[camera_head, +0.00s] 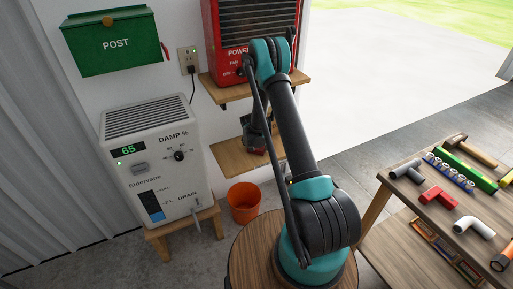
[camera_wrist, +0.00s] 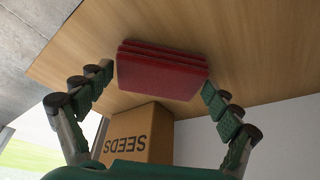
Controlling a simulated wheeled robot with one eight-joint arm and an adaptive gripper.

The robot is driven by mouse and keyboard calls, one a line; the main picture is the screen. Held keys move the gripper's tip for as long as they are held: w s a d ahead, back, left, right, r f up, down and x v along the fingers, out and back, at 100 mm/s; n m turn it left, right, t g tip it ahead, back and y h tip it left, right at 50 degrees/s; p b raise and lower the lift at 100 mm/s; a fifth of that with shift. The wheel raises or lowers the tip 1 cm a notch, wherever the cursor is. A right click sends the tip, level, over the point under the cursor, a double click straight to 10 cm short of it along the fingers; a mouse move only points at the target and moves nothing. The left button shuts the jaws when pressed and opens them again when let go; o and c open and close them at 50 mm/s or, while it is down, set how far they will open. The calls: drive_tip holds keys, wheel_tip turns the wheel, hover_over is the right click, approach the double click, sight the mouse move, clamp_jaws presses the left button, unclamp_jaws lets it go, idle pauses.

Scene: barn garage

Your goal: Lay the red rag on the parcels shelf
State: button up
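The red rag (camera_wrist: 160,72) is a folded, layered pad, lying flat between the two fingers of my gripper (camera_wrist: 159,80) in the wrist view. The fingers are spread wide, with a tip against each side edge of the rag. The rag is at the wooden shelf board (camera_wrist: 255,45), beside a cardboard box marked SEEDS (camera_wrist: 140,132), which appears upside down. Whether the rag touches the board is unclear. In the head view my gripper (camera_head: 254,140) is over the lower wall shelf (camera_head: 232,160), partly hidden by my arm; a little red shows there.
The upper shelf (camera_head: 224,93) with a red heater (camera_head: 228,45) is above my gripper. A dehumidifier (camera_head: 150,160) on a stool stands left, and an orange bucket (camera_head: 243,202) below. A workbench (camera_head: 405,205) with pipes and tools is at right.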

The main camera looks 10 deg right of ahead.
drive_tip(key=shift+o, duration=0.2)
drive_tip(key=shift+r, duration=0.1)
drive_tip(key=v, duration=0.7)
drive_tip(key=shift+r, duration=0.25)
drive_tip(key=shift+c, duration=0.2)
idle(2.0)
